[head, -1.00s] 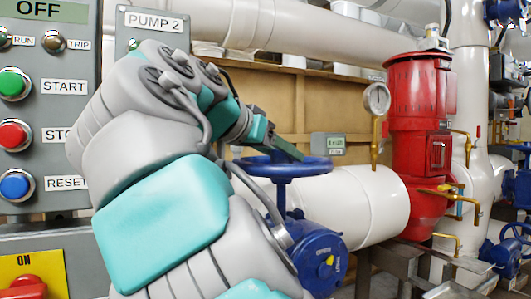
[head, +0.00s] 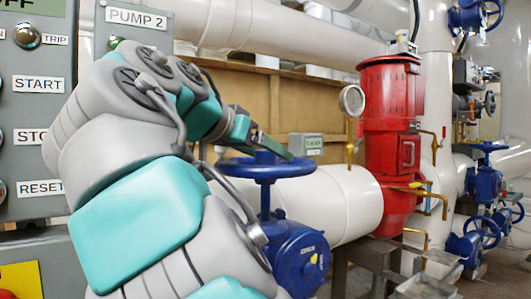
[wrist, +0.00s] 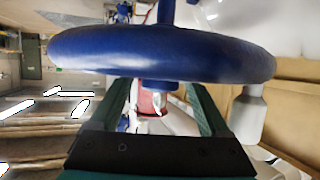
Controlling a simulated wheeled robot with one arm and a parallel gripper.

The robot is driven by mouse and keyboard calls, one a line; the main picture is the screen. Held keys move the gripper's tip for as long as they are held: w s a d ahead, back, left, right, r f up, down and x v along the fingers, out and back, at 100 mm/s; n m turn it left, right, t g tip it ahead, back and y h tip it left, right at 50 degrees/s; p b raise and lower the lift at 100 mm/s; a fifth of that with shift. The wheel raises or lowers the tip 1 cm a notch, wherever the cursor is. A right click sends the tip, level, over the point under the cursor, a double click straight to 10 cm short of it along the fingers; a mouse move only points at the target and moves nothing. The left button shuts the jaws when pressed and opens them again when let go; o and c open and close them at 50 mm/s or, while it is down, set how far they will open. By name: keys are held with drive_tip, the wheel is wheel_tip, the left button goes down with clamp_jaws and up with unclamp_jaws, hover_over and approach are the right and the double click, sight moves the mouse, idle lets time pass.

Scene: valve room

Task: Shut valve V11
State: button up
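A blue handwheel (head: 248,168) sits level on a blue valve body (head: 294,254) in front of a thick white pipe. No readable V11 tag shows on it. My gripper (head: 288,154) is at the top of the wheel's far side, with one dark finger visible at the rim. In the wrist view the blue rim (wrist: 165,55) spans the picture just beyond my gripper (wrist: 158,86).
A red vertical unit (head: 388,145) with a gauge (head: 352,101) stands right of the wheel. Several other blue valves (head: 487,183) are at the far right. A grey pump panel (head: 30,110) is close on the left. A small tag (head: 306,146) behind the wheel is unreadable.

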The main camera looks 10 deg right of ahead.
idle(0.3)
drive_tip(key=shift+v, duration=1)
drive_tip(key=p+v, duration=0.3)
drive_tip(key=v, duration=0.2)
drive_tip(key=shift+s+a+r, duration=0.15)
drive_tip(key=shift+s+a, duration=0.1)
drive_tip(key=shift+s, duration=0.05)
